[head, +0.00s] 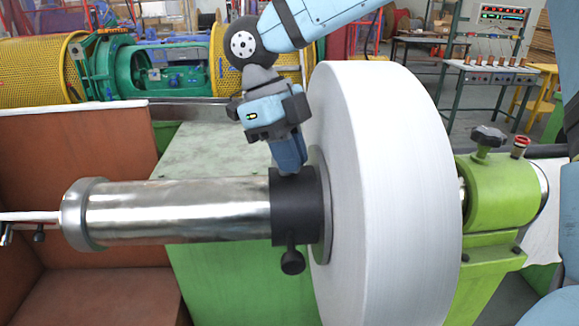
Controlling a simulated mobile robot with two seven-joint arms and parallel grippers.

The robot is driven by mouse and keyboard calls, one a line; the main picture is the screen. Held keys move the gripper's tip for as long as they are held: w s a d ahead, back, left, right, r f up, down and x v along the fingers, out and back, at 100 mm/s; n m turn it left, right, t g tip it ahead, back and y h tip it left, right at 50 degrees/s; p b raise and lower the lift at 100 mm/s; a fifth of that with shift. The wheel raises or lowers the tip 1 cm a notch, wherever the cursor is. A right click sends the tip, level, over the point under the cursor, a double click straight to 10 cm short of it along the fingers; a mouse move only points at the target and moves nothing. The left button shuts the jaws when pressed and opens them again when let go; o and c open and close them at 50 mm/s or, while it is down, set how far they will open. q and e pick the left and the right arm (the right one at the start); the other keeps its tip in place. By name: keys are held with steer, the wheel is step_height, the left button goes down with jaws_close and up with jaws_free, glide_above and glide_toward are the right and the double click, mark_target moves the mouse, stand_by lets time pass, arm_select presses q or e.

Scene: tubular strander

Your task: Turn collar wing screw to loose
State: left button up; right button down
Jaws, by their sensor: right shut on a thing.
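A black collar (297,222) sits around the polished steel shaft (180,212), beside the big white reel (385,200). My right gripper (290,168) comes down from above, and its fingertips are at the top of the collar. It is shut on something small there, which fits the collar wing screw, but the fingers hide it. A black knob on a short stem (292,262) hangs from the underside of the collar, clear of the gripper. My left gripper is not in view.
The reel stands close to the right of the gripper. A green bearing block (500,192) with a black star knob (488,138) is right of the reel. A brown panel (70,180) is at left. A yellow and green machine (150,70) is behind.

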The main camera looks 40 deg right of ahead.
steer(key=n+h+b, duration=0.1)
steer(key=n, duration=0.1)
steer(key=n+t+b, duration=0.1)
steer(key=n, duration=0.2)
steer(key=shift+w+d+f+n+h+b, duration=0.1)
steer(key=shift+w+d+n+h+b, duration=0.1)
steer(key=shift+n+h+b, duration=0.15)
steer(key=n+t+b, duration=0.1)
steer(key=n, duration=0.2)
steer(key=n+t+h, duration=0.1)
steer(key=n, duration=0.2)
steer(key=shift+w+d+t+b, duration=0.1)
steer(key=shift+w+t+b, duration=0.1)
steer(key=shift+t+b, duration=0.15)
steer(key=n, duration=0.2)
steer(key=n+t, duration=0.1)
steer(key=n, duration=0.1)
steer(key=shift+w+n+t+b, duration=0.2)
steer(key=shift+n+t+b, duration=0.05)
steer(key=shift+n+b, duration=0.1)
steer(key=shift+w+n+t+y, duration=0.15)
steer(key=shift+n+t, duration=0.3)
steer(key=shift+n, duration=0.7)
steer(key=shift+n+t+y, duration=0.1)
steer(key=shift+n+t, duration=0.35)
steer(key=shift+n, duration=0.7)
steer(key=c, duration=1.2)
jaws_free()
steer(key=shift+c, duration=0.2)
steer(key=shift+r, duration=0.2)
